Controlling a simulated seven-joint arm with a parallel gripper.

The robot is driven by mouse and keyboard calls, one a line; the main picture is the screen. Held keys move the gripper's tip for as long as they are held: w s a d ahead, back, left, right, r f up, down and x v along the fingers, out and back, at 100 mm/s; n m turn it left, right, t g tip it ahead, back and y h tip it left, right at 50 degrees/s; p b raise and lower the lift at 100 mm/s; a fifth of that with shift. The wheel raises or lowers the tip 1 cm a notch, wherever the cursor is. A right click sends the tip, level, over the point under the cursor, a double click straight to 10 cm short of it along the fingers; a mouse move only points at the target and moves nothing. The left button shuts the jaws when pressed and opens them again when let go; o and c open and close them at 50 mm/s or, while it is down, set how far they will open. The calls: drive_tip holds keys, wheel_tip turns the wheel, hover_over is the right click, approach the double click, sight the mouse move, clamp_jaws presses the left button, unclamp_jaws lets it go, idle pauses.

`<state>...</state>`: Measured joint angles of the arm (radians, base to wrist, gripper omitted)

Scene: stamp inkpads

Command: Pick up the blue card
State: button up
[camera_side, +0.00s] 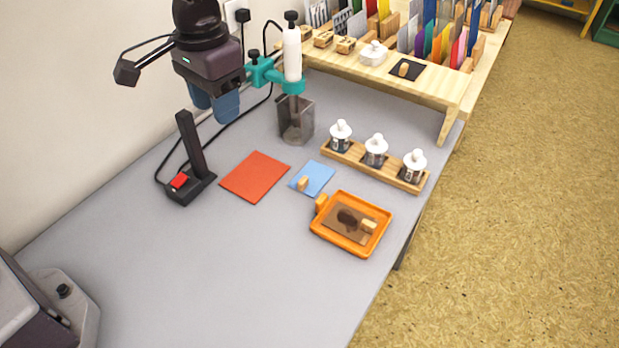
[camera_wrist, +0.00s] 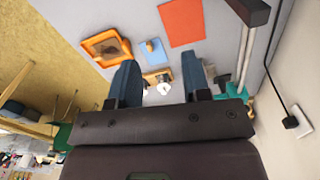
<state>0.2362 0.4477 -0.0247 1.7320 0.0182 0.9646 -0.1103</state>
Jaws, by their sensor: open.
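The blue card (camera_side: 317,174) lies flat on the grey table, between the red-orange card and the orange tray. A small wooden block (camera_side: 303,184) sits on its near left part. In the wrist view the blue card (camera_wrist: 156,56) shows ahead of and between the fingers. My gripper (camera_side: 213,112) hangs high at the back left in the side view, well away from the card. Its two blue fingers are apart with nothing held between them, as the wrist view of my gripper (camera_wrist: 160,62) also shows.
The red-orange card (camera_side: 255,178) lies left of the blue card. The orange tray (camera_side: 318,232) is right and nearer. A wooden rack (camera_side: 350,160) with white-capped bottles stands behind. A black stand (camera_side: 192,160) and a metal cup (camera_side: 296,120) are left and behind. The front table is clear.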

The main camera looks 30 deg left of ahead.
drive_tip(key=w+d+f, duration=0.7)
drive_tip(key=w+f, duration=0.1)
drive_tip(key=f, duration=0.3)
drive_tip(key=n, duration=0.2)
hover_over(302, 181)
drive_tip(key=f, duration=0.6)
drive_tip(key=shift+w+d+f, duration=0.1)
drive_tip(key=shift+w+d, duration=0.05)
drive_tip(key=shift+d, duration=0.1)
drive_tip(key=shift+a+f, duration=0.15)
drive_tip(key=shift+f, duration=1.2)
drive_tip(key=shift+a+f, duration=0.1)
drive_tip(key=shift+f, duration=1.25)
drive_tip(key=shift+c, duration=0.4)
clamp_jaws()
